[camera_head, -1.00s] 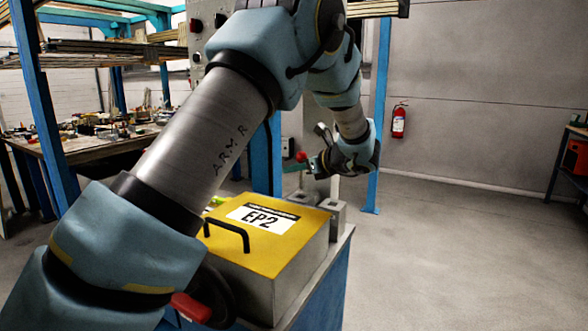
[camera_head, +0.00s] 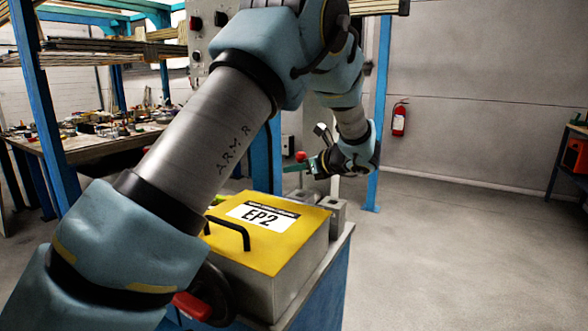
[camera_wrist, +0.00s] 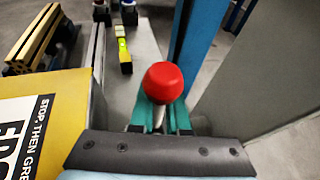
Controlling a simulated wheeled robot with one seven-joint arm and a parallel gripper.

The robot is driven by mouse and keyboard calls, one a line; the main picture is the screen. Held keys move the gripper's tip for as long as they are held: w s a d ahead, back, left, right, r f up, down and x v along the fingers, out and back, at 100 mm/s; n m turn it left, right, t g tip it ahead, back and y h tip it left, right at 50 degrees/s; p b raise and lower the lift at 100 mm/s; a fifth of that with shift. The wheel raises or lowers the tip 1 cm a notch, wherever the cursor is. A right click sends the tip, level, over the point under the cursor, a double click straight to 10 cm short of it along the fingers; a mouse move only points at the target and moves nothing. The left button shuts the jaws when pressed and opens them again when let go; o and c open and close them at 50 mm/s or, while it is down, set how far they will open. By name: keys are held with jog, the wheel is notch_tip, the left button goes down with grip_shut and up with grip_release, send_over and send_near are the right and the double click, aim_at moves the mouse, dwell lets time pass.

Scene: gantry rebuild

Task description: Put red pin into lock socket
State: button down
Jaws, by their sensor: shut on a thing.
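The red pin shows as a round red knob (camera_wrist: 163,83) in the wrist view and as a small red ball (camera_head: 301,156) in the head view. My gripper (camera_wrist: 164,118) is shut on the pin, with its green fingers just below the knob. In the head view my gripper (camera_head: 300,166) holds the pin above and behind the yellow-topped box. The pin's shaft is mostly hidden by the fingers. Small grey blocks (camera_head: 336,208) stand at the box's far side, below my gripper. I cannot tell whether one of them is the lock socket.
The yellow-topped box (camera_head: 285,256), marked EP2, has a black handle and sits on a blue stand (camera_head: 330,290). A blue post (camera_wrist: 205,45) rises close to the gripper in the wrist view. Open floor (camera_head: 470,260) lies to the right. A cluttered bench (camera_head: 90,146) is at left.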

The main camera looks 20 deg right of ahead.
aim_at(300, 186)
jog(key=shift+f, duration=0.1)
jog(key=shift+f+b, duration=0.65)
jog(key=shift+f, duration=0.45)
jog(key=shift+f, duration=0.35)
jog(key=shift+f+b, duration=0.35)
jog(key=shift+f, duration=0.3)
jog(key=shift+f+b, duration=0.55)
jog(key=shift+f, duration=0.15)
